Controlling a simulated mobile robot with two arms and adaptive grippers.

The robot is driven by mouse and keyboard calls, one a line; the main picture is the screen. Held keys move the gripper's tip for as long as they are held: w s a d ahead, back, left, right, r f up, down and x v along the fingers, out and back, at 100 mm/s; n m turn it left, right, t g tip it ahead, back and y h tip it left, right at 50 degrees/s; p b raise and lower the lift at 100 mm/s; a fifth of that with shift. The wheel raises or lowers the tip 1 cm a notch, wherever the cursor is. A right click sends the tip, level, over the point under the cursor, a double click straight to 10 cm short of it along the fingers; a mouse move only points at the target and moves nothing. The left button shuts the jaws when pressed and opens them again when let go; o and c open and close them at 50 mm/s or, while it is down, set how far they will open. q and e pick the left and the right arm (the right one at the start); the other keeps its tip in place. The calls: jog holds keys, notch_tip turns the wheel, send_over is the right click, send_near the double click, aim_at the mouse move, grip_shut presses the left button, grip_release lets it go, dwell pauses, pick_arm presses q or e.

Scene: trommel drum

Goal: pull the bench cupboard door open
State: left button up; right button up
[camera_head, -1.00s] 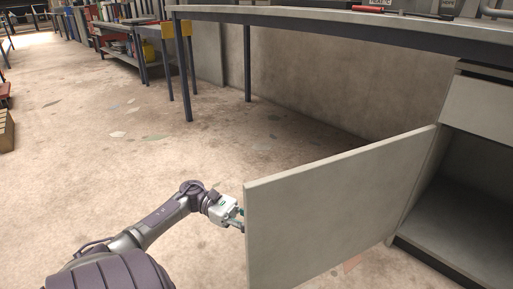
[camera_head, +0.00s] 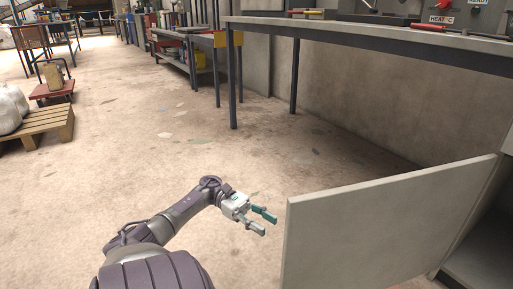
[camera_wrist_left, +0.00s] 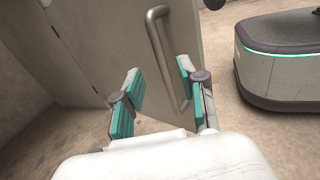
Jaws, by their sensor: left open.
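The grey bench cupboard door (camera_head: 385,225) stands swung wide open at the right of the head view, with part of the dark cupboard inside showing at the far right edge. My left gripper (camera_head: 268,222) is open and empty, just left of the door's free edge and apart from it. In the left wrist view the door (camera_wrist_left: 100,40) shows its other face with a curved metal bar handle (camera_wrist_left: 165,60). The handle's lower end appears between or just beyond the open fingers (camera_wrist_left: 160,85); nothing is gripped. My right gripper is not in view.
The bench (camera_head: 370,35) runs along the back right, with a red tool and a control panel on top. A wooden pallet (camera_head: 38,125) with white sacks and a red cart (camera_head: 52,88) stand at the left. The floor (camera_head: 130,170) between is clear.

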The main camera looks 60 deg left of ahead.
pick_arm(q)
jog(key=v, duration=0.2)
jog(key=shift+s+a, duration=0.15)
jog(key=shift+a, duration=0.1)
dwell(0.5)
